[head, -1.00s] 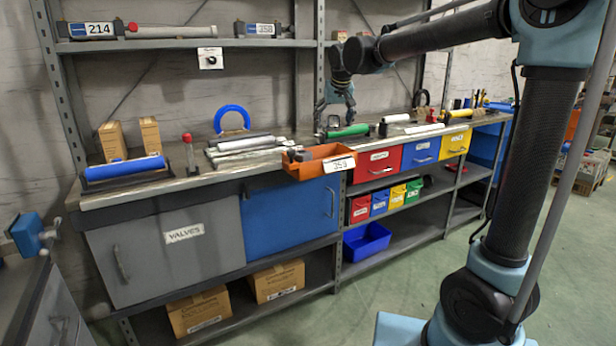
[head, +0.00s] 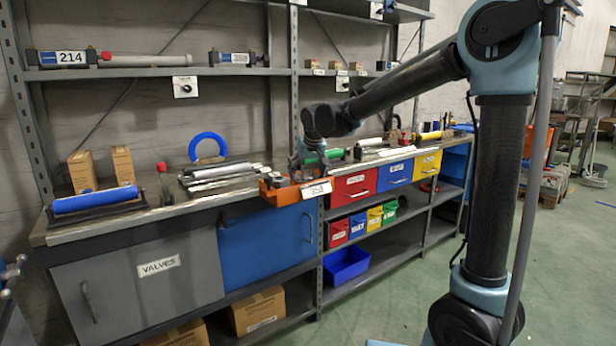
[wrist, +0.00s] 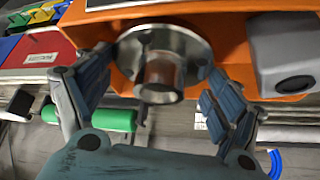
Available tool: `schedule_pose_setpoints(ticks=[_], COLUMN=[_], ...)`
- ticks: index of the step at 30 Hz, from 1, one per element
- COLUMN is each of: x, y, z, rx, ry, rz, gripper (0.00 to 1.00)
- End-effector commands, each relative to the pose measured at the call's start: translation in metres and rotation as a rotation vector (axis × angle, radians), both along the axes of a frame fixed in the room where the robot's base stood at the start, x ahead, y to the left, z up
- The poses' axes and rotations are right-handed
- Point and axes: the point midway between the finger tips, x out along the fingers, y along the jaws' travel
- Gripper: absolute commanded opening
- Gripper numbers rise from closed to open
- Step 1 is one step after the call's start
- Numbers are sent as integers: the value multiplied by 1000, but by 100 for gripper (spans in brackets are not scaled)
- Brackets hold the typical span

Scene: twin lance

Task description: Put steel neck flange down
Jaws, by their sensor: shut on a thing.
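The steel neck flange (wrist: 163,77) is a round grey disc with a short pipe neck, brownish inside the neck's side. It shows in the middle of the wrist view, neck toward the camera. My gripper (wrist: 160,72) has a blue-grey finger on each side and is shut on the flange's rim. Behind the flange is the orange bin (wrist: 277,48). In the head view my gripper (head: 300,162) is at the orange bin (head: 287,198) on the bench's front edge. The flange is too small to make out clearly there. I cannot tell whether it touches the bin.
A grey block-like part (wrist: 292,50) with a dark round opening sits at the bin. A green cylinder (head: 322,157) lies behind it on the bench. Grey bars (head: 215,173) lie to the left. Red (head: 352,187), blue and yellow drawers are to the right.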

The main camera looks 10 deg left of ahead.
Motion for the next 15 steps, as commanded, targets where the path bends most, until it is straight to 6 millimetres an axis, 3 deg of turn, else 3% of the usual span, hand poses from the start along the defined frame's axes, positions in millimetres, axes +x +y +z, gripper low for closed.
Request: schedule_pose_setpoints(ticks=[15], x=[0], y=[0], z=[-10], rx=[0], ry=[-1], rz=[0], gripper=[39])
